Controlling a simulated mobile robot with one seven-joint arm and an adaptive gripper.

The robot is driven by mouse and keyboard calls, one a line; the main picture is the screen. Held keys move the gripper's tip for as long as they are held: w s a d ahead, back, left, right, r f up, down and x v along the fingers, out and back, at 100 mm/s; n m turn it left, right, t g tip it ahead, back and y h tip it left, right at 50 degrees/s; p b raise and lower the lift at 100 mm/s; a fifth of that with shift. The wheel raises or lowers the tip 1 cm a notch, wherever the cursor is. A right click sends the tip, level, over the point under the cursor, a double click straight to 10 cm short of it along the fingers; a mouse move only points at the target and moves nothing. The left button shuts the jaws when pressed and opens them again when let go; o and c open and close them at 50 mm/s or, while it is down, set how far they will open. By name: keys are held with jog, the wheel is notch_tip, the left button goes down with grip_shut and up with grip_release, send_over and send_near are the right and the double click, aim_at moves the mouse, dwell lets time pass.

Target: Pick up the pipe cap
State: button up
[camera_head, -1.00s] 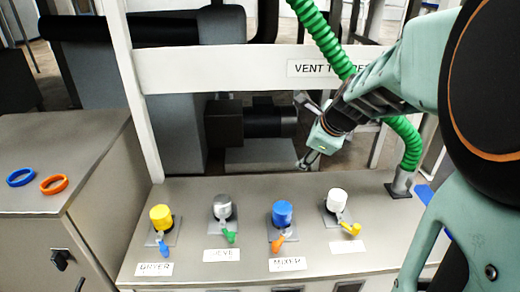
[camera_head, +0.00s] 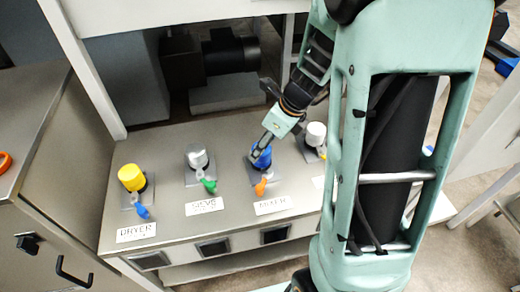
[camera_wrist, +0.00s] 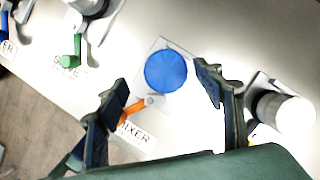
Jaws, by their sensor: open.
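A blue pipe cap (camera_head: 262,158) sits on its pipe stub above the MIXER label, with an orange-handled valve (camera_head: 262,186) in front. My gripper (camera_head: 256,146) is open right at the blue cap, its fingers partly covering it. In the wrist view the round blue cap (camera_wrist: 166,70) lies between and a little beyond the two spread fingers (camera_wrist: 162,80), with a gap on each side. I cannot tell how far above it the fingertips are. Similar caps, yellow (camera_head: 131,177), grey (camera_head: 197,157) and white (camera_head: 316,133), sit along the same row.
The white cap stands close beside the right finger in the wrist view (camera_wrist: 290,113). A green-handled valve (camera_head: 208,185) and a blue-handled valve (camera_head: 141,209) stand at the left. The grey counter (camera_head: 165,178) is clear between the stations.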

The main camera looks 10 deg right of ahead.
aim_at(264, 161)
jog(key=x, duration=0.2)
jog(key=d+b+x, duration=0.1)
jog(key=x, duration=0.1)
jog(key=shift+f, duration=0.2)
jog(key=shift+w+a+f+b, duration=0.15)
jog(key=shift+w+f+b, duration=0.05)
jog(key=shift+f+b, duration=0.15)
jog(key=c, duration=1.3)
jog(key=shift+r, duration=0.2)
